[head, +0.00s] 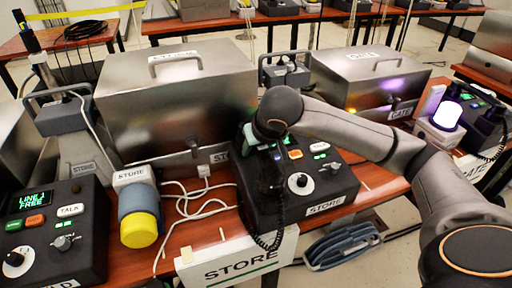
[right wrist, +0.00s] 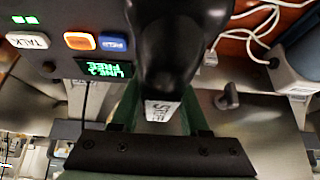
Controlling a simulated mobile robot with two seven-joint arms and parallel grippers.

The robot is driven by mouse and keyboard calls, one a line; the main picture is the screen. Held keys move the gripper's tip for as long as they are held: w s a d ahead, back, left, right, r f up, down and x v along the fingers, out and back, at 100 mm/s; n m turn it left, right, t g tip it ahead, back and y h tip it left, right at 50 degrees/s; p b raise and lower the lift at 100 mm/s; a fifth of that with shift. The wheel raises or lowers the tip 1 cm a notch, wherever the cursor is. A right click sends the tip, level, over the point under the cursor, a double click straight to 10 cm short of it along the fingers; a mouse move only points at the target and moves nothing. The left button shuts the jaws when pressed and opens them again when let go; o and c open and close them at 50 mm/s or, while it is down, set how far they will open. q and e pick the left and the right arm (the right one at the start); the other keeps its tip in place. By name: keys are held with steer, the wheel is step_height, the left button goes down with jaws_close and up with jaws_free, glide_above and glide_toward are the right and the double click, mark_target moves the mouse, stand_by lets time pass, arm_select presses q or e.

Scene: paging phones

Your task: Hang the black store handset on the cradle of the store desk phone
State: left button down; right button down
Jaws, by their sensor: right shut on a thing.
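The black store desk phone (head: 335,183) stands on the table at centre, with a STORE label on its front edge. My right gripper (head: 250,135) is over its left back part, at the end of the arm coming in from the right. In the right wrist view the fingers of my right gripper (right wrist: 160,115) are closed on the black store handset (right wrist: 170,45), near its white label. The handset lies over the phone's left side, beside the green display (right wrist: 104,69). The cradle is hidden, so I cannot tell whether the handset touches it. My left gripper is not in view.
A steel STORE box (head: 175,100) stands behind and left of the phone, and a steel GATE box (head: 365,75) behind right. Another desk phone (head: 60,235) is at far left. A STORE sign (head: 235,262) hangs in front.

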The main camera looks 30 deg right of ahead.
mark_target(267, 154)
steer(key=shift+f, duration=0.1)
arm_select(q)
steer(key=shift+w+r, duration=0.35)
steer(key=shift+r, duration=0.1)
arm_select(e)
steer(key=shift+c, duration=2)
jaws_free()
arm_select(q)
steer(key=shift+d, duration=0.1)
arm_select(e)
steer(key=shift+r, duration=0.3)
steer(key=p+v, duration=0.2)
steer(key=v, duration=0.9)
steer(key=shift+a, duration=0.1)
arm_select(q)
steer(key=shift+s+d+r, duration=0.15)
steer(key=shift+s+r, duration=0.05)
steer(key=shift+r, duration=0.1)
arm_select(e)
steer(key=shift+s+r, duration=0.25)
steer(key=shift+s, duration=0.05)
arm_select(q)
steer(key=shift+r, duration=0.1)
